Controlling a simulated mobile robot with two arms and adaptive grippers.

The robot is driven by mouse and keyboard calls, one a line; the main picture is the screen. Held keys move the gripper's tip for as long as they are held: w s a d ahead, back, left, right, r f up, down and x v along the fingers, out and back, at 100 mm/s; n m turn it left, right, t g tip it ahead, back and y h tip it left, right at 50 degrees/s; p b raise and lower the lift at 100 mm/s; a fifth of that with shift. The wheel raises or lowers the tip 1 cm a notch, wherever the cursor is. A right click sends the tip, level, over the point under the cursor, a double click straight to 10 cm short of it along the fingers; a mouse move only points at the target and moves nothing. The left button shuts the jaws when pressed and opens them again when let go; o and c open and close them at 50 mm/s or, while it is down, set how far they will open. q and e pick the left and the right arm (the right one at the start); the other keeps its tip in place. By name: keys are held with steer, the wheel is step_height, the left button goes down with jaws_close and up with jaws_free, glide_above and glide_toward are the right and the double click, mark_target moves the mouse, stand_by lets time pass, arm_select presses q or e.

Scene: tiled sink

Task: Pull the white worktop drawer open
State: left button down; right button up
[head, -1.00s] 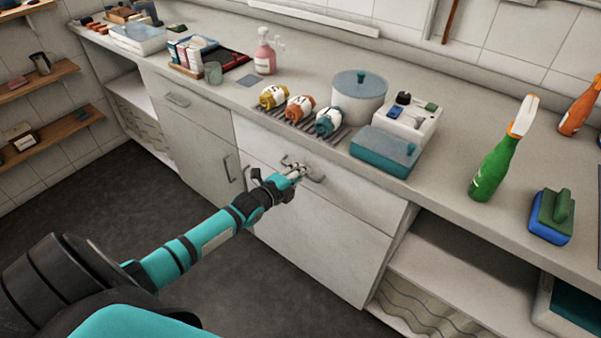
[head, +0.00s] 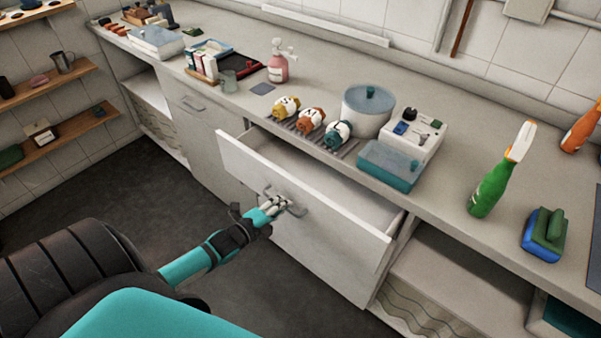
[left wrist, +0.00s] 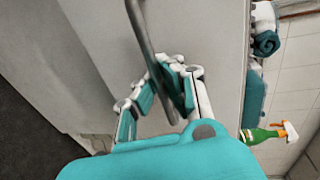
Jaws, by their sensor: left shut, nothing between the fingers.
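The white worktop drawer (head: 335,226) stands pulled out from under the counter, and part of its inside shows. Its grey bar handle (head: 296,209) is on the front panel. My left gripper (head: 279,204) is at the handle, with its fingers shut around the bar and nothing pinched between the tips. In the left wrist view the handle (left wrist: 143,35) runs down to the fingers (left wrist: 170,95), close against the white drawer front (left wrist: 205,40). My right gripper is not in view.
A closed cabinet door (head: 205,150) is to the left. The dark floor (head: 120,190) in front is clear.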

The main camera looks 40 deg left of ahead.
arm_select(q)
steer(key=f+p+v, duration=0.2)
steer(key=v, duration=0.8)
steer(key=s+f+p+v, duration=0.1)
steer(key=f+p+v, duration=0.1)
steer(key=v, duration=0.8)
steer(key=shift+w+d, duration=0.1)
steer(key=shift+w, duration=0.05)
steer(key=c, duration=1.7)
jaws_free()
steer(key=v, duration=1.2)
